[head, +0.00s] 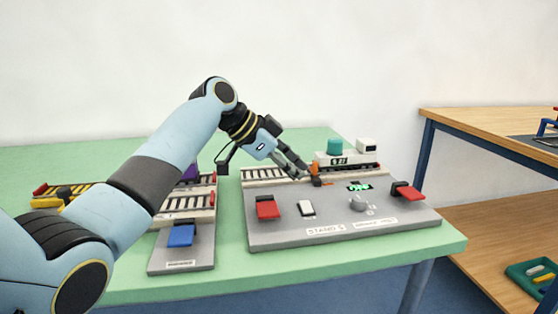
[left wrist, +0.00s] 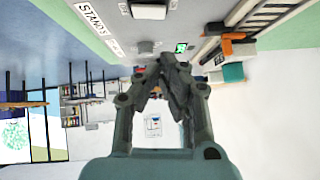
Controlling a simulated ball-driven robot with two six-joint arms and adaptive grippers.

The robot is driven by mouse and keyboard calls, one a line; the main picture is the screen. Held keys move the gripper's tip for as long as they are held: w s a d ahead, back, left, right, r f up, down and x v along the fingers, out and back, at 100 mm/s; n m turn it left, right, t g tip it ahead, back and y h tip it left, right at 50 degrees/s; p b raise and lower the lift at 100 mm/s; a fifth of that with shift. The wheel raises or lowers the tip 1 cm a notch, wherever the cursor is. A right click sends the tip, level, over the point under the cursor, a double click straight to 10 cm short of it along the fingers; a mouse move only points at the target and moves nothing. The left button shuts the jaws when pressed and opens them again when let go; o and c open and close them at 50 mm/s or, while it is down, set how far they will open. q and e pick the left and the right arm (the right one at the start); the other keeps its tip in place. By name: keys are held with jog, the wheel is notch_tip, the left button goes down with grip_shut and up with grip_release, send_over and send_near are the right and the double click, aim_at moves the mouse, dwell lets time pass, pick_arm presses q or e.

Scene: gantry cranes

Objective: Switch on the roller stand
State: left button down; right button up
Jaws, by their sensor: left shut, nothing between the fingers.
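The grey roller stand (head: 340,232) sits on the green table, with a label reading "STAND 5" (head: 326,230). On its top are a white rocker switch (head: 307,208), a grey knob (head: 358,203), a lit green display (head: 359,187), and a red lever at the left (head: 267,208) and at the right (head: 406,191). My left gripper (head: 303,174) is shut and empty over the stand's back edge, close to an orange part (head: 316,170). In the left wrist view its fingers (left wrist: 164,72) meet below the knob (left wrist: 145,47); the white switch (left wrist: 148,10) shows at the top. My right gripper is out of view.
Behind the stand are a track (head: 263,174) and a wagon with a teal cylinder (head: 335,146) and white box (head: 367,146). A smaller grey panel with a blue lever (head: 181,235) stands left. A wooden table (head: 480,121) is at the right. The stand's front is clear.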

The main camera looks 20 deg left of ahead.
pick_arm(q)
send_over(300, 210)
jog(key=f, duration=0.4)
jog(key=shift+w+a+b, duration=0.15)
jog(key=shift+w+b, duration=0.1)
jog(key=shift+b, duration=0.1)
jog(key=shift+w+f, duration=0.1)
jog(key=shift+f, duration=0.65)
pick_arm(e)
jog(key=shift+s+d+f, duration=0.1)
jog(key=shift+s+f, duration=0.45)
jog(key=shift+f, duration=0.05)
pick_arm(q)
jog(key=shift+a, duration=0.1)
jog(key=shift+w+a+f+n+g+h, duration=0.15)
jog(key=shift+w+f+n+g+h, duration=0.2)
jog(key=shift+f+g, duration=0.2)
jog(key=shift+s, duration=0.15)
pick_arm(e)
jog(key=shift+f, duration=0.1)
pick_arm(q)
jog(key=shift+s+d+r+p, duration=0.25)
jog(key=shift+s+d+p, duration=0.1)
jog(key=shift+s+p, duration=0.2)
jog(key=shift+s+d, duration=0.1)
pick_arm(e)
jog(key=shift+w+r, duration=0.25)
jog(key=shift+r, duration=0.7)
